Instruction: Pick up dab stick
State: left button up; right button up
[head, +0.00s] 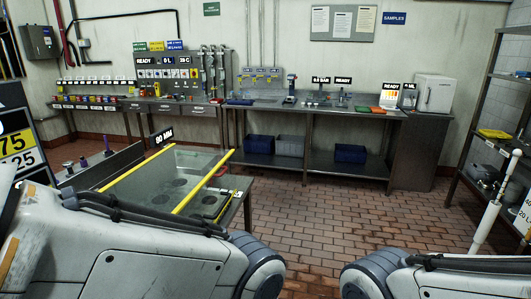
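I cannot pick out the dab stick with certainty. A long white stick-like thing (489,207) stands tilted at the right, its thicker lower end near the floor and its top leaning right. I cannot tell whether it is the dab stick. My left arm crosses the bottom left and my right arm crosses the bottom right. Neither gripper shows, so I cannot see what they hold.
A glass-topped tank (150,180) with yellow edge bars stands close at the left. A long steel bench (310,107) with instruments and bins below runs along the back wall. A metal shelf rack (484,105) stands at the right. The brick floor (330,205) between is clear.

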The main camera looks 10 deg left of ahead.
aim_at(105, 136)
jog(key=i, duration=6.6)
jog(key=u, duration=2.95)
jog(key=i, duration=1.35)
jog(key=u, duration=1.4)
